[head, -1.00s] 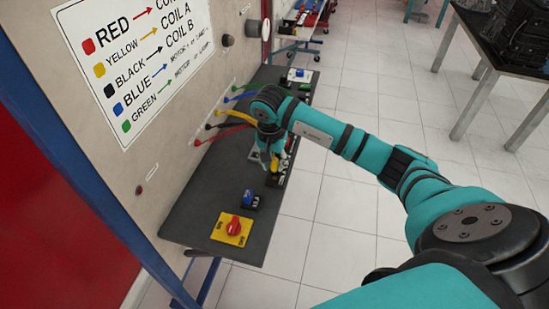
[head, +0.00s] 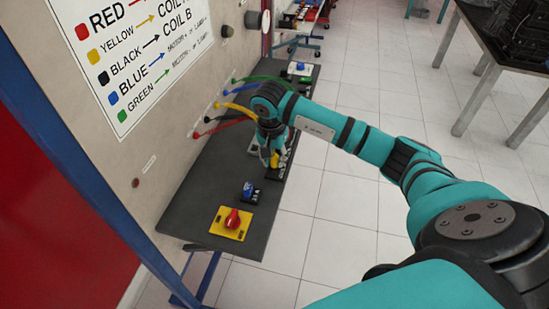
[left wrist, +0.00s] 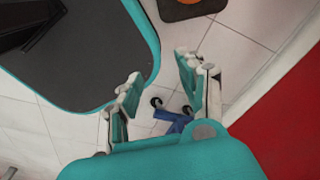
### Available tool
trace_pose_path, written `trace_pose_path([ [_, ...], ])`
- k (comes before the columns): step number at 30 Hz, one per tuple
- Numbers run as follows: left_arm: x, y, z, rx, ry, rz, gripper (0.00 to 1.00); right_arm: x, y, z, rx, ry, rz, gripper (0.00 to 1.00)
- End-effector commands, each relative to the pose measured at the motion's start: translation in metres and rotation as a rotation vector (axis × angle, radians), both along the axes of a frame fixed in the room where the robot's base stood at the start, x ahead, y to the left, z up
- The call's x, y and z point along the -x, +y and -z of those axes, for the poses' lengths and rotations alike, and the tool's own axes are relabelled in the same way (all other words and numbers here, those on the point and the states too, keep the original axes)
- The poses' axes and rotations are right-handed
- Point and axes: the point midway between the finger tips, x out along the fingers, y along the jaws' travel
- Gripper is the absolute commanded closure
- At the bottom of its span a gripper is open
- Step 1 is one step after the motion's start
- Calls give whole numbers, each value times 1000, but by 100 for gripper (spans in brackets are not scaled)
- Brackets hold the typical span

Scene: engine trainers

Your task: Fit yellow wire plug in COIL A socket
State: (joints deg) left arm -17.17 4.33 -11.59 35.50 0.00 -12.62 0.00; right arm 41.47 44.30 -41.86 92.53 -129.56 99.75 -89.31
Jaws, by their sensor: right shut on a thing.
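The yellow wire (head: 240,109) runs from the wall panel to my right gripper. My right gripper (head: 270,160) is shut on the yellow plug (head: 275,161), low over the bench's right edge. A black socket block (head: 278,172) lies just under and beside it. The gripper hides much of the block, so I cannot tell which socket is COIL A or whether the plug touches it. The sign (head: 130,55) pairs yellow with COIL A. In the left wrist view my left gripper (left wrist: 158,88) has its fingers apart, with nothing between them.
The dark bench (head: 205,185) holds a blue-topped part (head: 248,190) and a yellow plate with a red knob (head: 231,220) nearer me. Black, red, blue and green wires come from the panel on the left. Open tiled floor lies to the right.

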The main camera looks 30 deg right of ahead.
Motion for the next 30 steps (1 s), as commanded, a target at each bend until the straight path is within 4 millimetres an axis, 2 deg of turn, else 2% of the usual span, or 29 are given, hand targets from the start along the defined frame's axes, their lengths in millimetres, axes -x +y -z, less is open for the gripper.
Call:
trace_pose_path([
  [30,0,5,10,-5,0,-2,60,0,0,12,0,0,0,98],
])
